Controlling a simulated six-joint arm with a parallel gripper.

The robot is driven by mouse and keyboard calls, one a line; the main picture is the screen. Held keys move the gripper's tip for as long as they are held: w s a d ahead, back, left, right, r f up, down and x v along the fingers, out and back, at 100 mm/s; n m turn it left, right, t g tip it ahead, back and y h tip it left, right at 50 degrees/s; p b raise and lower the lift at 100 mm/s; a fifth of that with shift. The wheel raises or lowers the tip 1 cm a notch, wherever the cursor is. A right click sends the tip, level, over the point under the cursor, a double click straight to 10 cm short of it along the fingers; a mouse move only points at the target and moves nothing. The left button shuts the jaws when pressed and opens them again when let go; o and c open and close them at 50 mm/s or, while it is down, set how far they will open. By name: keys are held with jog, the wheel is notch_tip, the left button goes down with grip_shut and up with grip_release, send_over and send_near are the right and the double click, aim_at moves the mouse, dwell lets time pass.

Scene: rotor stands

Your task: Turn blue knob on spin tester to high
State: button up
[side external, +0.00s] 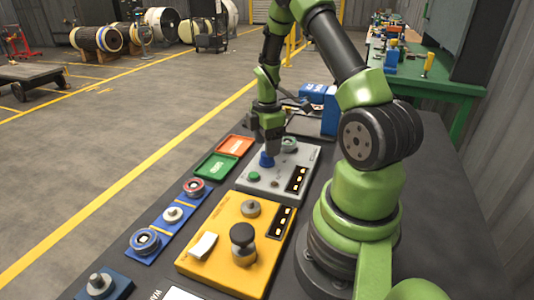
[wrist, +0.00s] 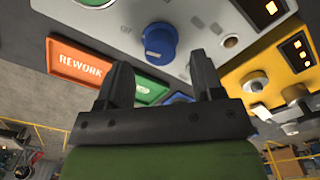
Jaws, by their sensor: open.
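The blue knob (side external: 267,158) stands on the grey spin tester panel (side external: 292,181). In the wrist view the blue knob (wrist: 160,43) shows just beyond my fingertips, roughly centred between them. A small printed label that seems to read "Off" is beside it; its pointer direction is too small to tell. My gripper (side external: 268,139) points down right above the knob in the side view. In the wrist view my gripper (wrist: 162,76) has its two fingers wide apart with nothing between them. The knob looks clear of both fingers.
A yellow unit (side external: 236,240) with knobs stands in front of the grey panel. An orange tray (side external: 235,146) and a green tray (side external: 216,166) lie to its left. A blue strip (side external: 172,214) holds several round parts. A green button (side external: 254,177) is near the knob.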

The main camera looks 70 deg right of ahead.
jog(key=shift+f, duration=1.8)
jog(key=c, duration=0.9)
